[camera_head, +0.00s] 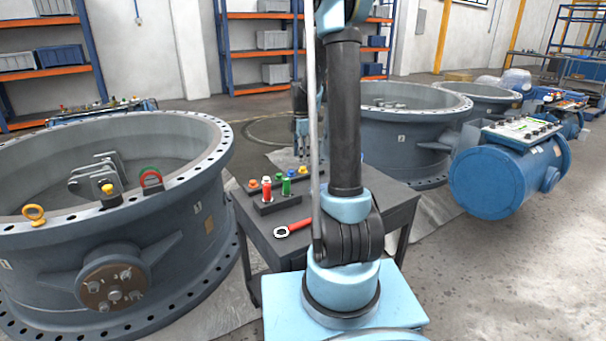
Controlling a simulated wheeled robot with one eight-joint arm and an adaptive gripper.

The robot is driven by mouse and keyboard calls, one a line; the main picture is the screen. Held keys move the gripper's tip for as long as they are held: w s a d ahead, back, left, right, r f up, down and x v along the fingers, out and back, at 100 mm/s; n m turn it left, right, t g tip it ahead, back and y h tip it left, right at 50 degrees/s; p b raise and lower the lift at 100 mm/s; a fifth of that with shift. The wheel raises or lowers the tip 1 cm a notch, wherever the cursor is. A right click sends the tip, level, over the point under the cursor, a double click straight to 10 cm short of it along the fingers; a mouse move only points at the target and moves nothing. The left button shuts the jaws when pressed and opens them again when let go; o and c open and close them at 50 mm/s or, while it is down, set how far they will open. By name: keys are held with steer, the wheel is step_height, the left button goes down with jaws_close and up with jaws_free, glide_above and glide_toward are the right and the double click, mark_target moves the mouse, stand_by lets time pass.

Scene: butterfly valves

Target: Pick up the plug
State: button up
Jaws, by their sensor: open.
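Several small coloured pieces that look like plugs stand in dark holders on a dark grey table (335,215). Among them are a red one (266,191) and a green one (286,187) in the front holder, and an orange one (253,184) in the row behind. I cannot tell which of them is the plug of the task. My gripper (302,150) points down behind and above the far side of the table, apart from the pieces. It is open and looks empty, and my own arm partly hides it.
A red-handled ring wrench (293,228) lies on the table's front part. A large grey valve body (150,255) with a yellow eye bolt (34,213) stands left. Another valve (400,140) stands behind the table, with a blue cylindrical actuator (500,182) right. Open floor lies front right.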

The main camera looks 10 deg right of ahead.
mark_target(303, 167)
steer(key=shift+s+d+f, duration=0.1)
steer(key=shift+d+f, duration=0.05)
steer(key=shift+f, duration=1.25)
steer(key=shift+d+f, duration=0.15)
steer(key=shift+f, duration=1.25)
steer(key=c, duration=0.7)
